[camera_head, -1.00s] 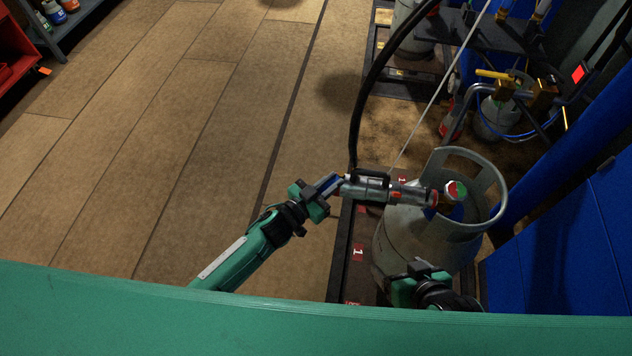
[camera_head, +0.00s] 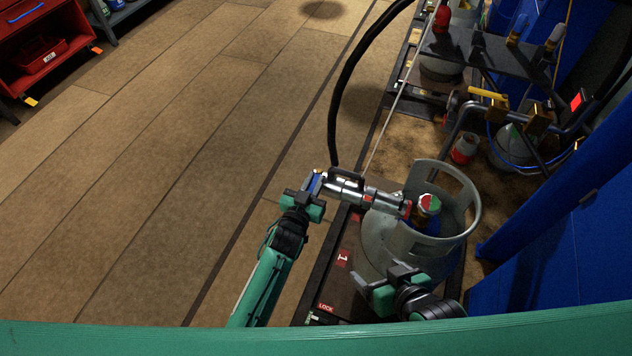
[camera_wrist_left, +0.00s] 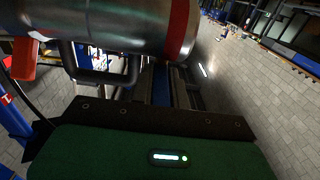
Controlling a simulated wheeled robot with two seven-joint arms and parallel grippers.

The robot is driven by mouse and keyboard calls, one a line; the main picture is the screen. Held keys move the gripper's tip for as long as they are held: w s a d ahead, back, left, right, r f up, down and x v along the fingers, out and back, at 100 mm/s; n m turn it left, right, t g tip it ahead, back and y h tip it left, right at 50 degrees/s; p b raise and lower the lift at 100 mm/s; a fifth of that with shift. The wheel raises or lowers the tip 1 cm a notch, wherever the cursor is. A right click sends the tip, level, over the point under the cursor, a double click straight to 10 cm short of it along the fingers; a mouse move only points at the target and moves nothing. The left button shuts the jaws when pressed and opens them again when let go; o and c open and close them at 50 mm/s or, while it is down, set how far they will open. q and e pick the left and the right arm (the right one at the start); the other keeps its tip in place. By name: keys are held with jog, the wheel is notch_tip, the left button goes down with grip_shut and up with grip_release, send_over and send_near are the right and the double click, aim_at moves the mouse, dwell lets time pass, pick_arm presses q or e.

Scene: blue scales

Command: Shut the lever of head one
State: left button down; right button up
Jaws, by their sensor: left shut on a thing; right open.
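The filling head (camera_head: 347,188), a silver cylinder with red parts and a black loop handle, lies across the top of a grey gas cylinder (camera_head: 385,245). Its right end meets the valve (camera_head: 427,207) inside the collar; whether it is locked on I cannot tell. My left gripper (camera_head: 311,190) is shut at the head's left end on a blue piece, apparently the lever (camera_head: 317,182). In the left wrist view the blue lever (camera_wrist_left: 160,85) shows between the fingers, below the silver body (camera_wrist_left: 130,22). My right gripper (camera_head: 378,283) is open and empty, in front of the gas cylinder.
The gas cylinder stands on a dark scale with a red "1" label (camera_head: 343,257). A black hose (camera_head: 338,105) rises from the head. Blue panels (camera_head: 540,255) bound the right; pipes and more cylinders stand behind. The floor (camera_head: 170,170) at left is clear.

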dwell(0.5)
pick_arm(q)
jog(key=c, duration=1.4)
grip_release()
jog(key=shift+o, duration=0.2)
jog(key=shift+d, duration=0.15)
